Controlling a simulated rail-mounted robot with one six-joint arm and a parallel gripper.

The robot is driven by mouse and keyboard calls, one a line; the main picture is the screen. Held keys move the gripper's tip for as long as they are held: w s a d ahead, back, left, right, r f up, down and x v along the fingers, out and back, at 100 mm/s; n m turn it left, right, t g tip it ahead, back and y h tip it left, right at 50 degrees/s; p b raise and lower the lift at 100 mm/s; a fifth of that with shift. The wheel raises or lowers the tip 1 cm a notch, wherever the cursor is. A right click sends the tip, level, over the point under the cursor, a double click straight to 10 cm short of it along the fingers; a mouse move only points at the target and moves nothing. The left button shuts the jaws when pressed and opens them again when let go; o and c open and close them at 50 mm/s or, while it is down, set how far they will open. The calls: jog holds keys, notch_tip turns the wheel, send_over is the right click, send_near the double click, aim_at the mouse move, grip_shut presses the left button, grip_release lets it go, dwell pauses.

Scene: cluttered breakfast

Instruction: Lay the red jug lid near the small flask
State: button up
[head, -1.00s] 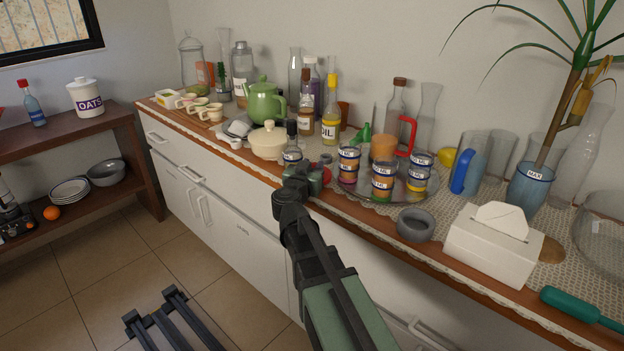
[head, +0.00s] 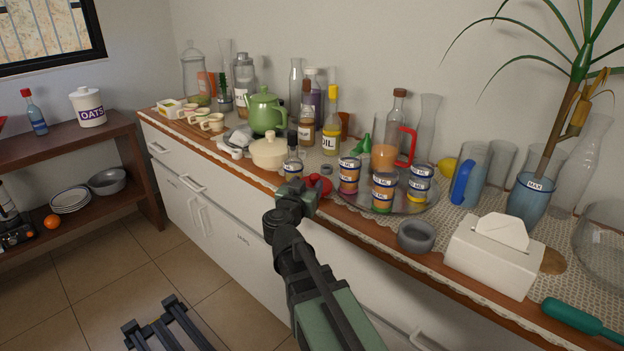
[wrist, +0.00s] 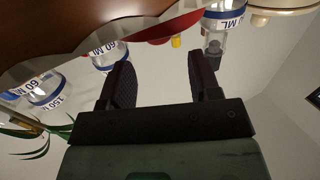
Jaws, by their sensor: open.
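The red jug lid (head: 319,183) lies near the counter's front edge, left of the round tray. In the wrist view, which is upside down, a red rounded piece (wrist: 168,30) that looks like the lid shows beyond the gap between the fingers. The small flask (head: 292,167), clear with a dark stopper, stands just left of the lid; it also shows in the wrist view (wrist: 228,20) with an ML label. My gripper (head: 300,187) is at the counter edge in front of both. Its fingers (wrist: 162,75) are open and nothing is between them.
Several labelled jars stand on the round tray (head: 400,207) to the right, with the red-handled jug (head: 386,155) behind. A cream pot (head: 269,153) is left of the flask. A grey bowl (head: 416,236) and tissue box (head: 493,255) sit farther right.

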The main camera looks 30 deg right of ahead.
jog(key=v, duration=0.7)
jog(key=w+a+f+n+t+y, duration=0.1)
jog(key=w+a+n+t+y, duration=0.1)
jog(key=a+n+y, duration=0.5)
jog(key=w+a+f+n+t+y, duration=0.15)
jog(key=a+n+y, duration=0.25)
jog(key=a+y, duration=0.45)
jog(key=s+a+f+n+g+y, duration=0.1)
jog(key=s+f+n+g+y, duration=0.1)
jog(key=s+f+g, duration=0.65)
jog(key=s+d+f+m+g+h, duration=0.4)
jog(key=s+d+f+g, duration=0.2)
jog(key=s+g, duration=0.15)
notch_tip(320, 180, up, 24)
jog(key=p, duration=2.4)
jog(key=shift+s+a, duration=0.3)
jog(key=shift+s, duration=0.1)
